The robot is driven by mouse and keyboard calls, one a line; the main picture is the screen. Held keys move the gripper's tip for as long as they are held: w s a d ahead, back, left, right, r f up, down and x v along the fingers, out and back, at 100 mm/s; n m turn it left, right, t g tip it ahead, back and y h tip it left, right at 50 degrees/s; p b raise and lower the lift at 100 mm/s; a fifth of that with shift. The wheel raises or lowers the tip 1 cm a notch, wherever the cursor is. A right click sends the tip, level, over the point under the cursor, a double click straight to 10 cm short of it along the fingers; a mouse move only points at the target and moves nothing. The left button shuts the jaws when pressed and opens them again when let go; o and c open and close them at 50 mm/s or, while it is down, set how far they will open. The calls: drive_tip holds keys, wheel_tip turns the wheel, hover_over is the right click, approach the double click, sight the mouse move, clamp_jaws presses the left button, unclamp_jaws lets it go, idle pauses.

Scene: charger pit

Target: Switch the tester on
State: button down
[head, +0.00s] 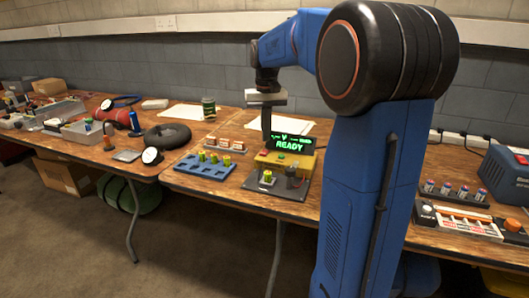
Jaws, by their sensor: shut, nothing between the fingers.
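The tester is a yellow box (301,162) on a dark base plate (290,192), on the wooden table near the picture's middle. Its display (291,143) is lit and reads "READY" in green. A small green spot shows on the box's top, with a reddish part to its left. A yellow-green cell (267,177) stands on the base plate, with a dark round part beside it. My gripper (266,138) points down with its fingers shut and empty, at the left end of the display. I cannot tell whether the fingertips touch the tester.
A blue tray (205,172) with several yellow-green cells lies left of the tester. A small rack of white and orange pieces (225,146) is behind it. A row of batteries (455,192) stands at the right.

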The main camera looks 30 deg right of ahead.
drive_tip(key=shift+r, duration=1.7)
drive_tip(key=s+a+f+n+t, duration=0.1)
drive_tip(key=s+a+f, duration=0.1)
drive_tip(key=s+a, duration=0.5)
drive_tip(key=s+a+f+n+t, duration=0.15)
drive_tip(key=s+a, duration=0.25)
drive_tip(key=s, duration=0.6)
drive_tip(key=s+a+f+n+t, duration=0.1)
drive_tip(key=s+a+f, duration=0.1)
drive_tip(key=s+f, duration=0.3)
drive_tip(key=s+a+f+n+t, duration=0.1)
drive_tip(key=s+a+f, duration=0.1)
drive_tip(key=s+f, duration=0.3)
drive_tip(key=s, duration=0.3)
drive_tip(key=shift+s+a+f, duration=0.15)
drive_tip(key=shift+a+f, duration=0.1)
drive_tip(key=shift+a, duration=0.15)
wheel_tip(320, 180, up, 21)
drive_tip(key=n+g, duration=0.5)
drive_tip(key=n, duration=0.3)
hover_over(266, 150)
drive_tip(key=s+a, duration=0.1)
drive_tip(key=a, duration=0.1)
drive_tip(key=shift+s+d+r+m+t, duration=0.1)
drive_tip(key=shift+d+m+t, duration=0.05)
drive_tip(key=shift+m+t, duration=0.1)
